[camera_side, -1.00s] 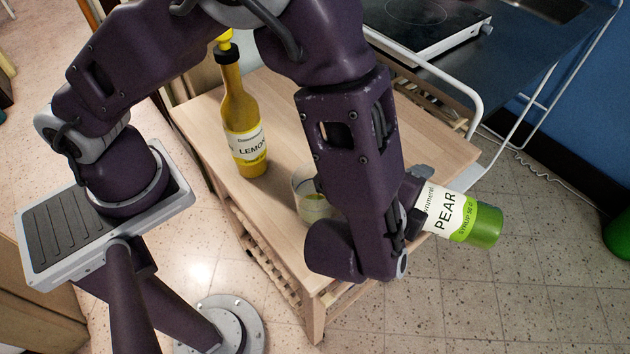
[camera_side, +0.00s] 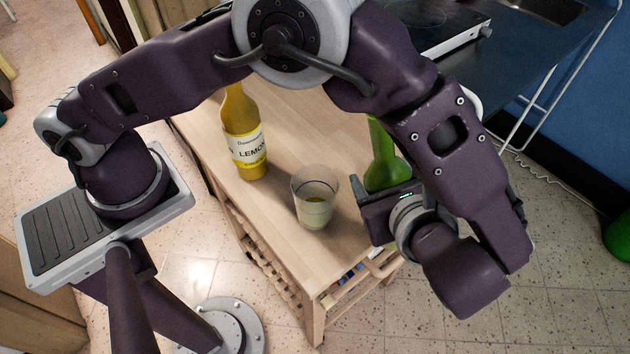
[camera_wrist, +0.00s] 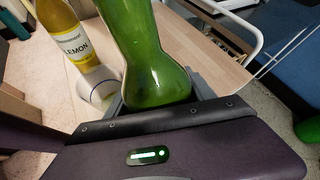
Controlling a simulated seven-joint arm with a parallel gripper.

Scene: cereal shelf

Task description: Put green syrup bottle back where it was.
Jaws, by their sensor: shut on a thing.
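The green syrup bottle (camera_side: 382,160) is roughly upright at the right side of the wooden table in the side view; my arm hides part of it. In the wrist view the bottle (camera_wrist: 150,60) fills the middle, close in front of my gripper. My gripper (camera_side: 386,192) is shut on the bottle. Its label is not visible now. I cannot tell whether its base touches the table.
A yellow lemon syrup bottle (camera_side: 243,135) stands at the left of the wooden table (camera_side: 290,125). A glass (camera_side: 315,200) with a little liquid stands between the two bottles. A cooktop (camera_side: 440,28) lies on the dark counter behind.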

